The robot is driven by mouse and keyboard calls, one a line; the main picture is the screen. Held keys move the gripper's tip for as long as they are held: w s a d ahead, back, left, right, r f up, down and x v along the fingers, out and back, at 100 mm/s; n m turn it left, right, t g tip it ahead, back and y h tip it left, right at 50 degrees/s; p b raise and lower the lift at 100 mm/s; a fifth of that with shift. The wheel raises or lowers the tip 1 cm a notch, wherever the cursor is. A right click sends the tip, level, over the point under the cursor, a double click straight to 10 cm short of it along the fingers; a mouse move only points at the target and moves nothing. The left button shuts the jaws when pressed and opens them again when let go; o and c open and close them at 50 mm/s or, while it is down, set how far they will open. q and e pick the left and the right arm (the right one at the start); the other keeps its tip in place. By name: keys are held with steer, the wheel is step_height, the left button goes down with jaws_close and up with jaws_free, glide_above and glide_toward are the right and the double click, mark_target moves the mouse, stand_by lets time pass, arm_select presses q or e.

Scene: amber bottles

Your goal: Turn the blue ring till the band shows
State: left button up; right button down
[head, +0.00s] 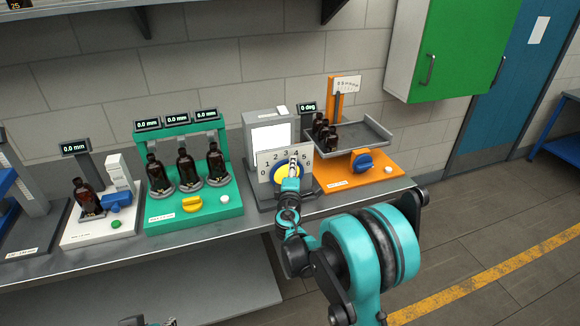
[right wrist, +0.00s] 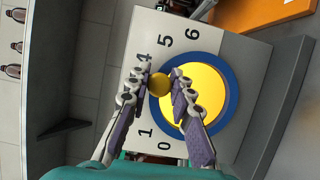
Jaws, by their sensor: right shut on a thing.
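The blue ring (right wrist: 233,112) surrounds a yellow disc (right wrist: 210,88) on a numbered grey plate (right wrist: 190,42). In the head view the plate (head: 263,160) stands upright at the front of a grey station. My right gripper (right wrist: 160,86) is shut on a small yellow knob (right wrist: 159,84) at the ring's edge, near the number 4. In the head view my right gripper (head: 292,168) covers part of the dial. The white panel (head: 271,137) above the plate shows no band that I can make out. My left gripper cannot be made out; only a small dark part shows at the bottom edge.
Left of the dial, a green station (head: 225,211) holds brown bottles (head: 185,168). An orange station (head: 378,178) with a grey tray (head: 372,132) and a blue knob stands close on the right. A narrow strip of grey bench (head: 260,222) is bare in front.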

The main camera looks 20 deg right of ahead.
steer(key=shift+d+f+m+g, duration=0.1)
steer(key=shift+d+m+g, duration=0.4)
steer(key=shift+m, duration=0.6)
steer(key=shift+d, duration=0.1)
steer(key=c, duration=1.4)
jaws_free()
steer(key=shift+o, duration=0.2)
steer(key=shift+w+d+f, duration=0.1)
steer(key=shift+w, duration=0.05)
steer(key=f+v, duration=0.1)
steer(key=v, duration=1.1)
steer(key=shift+r, duration=0.45)
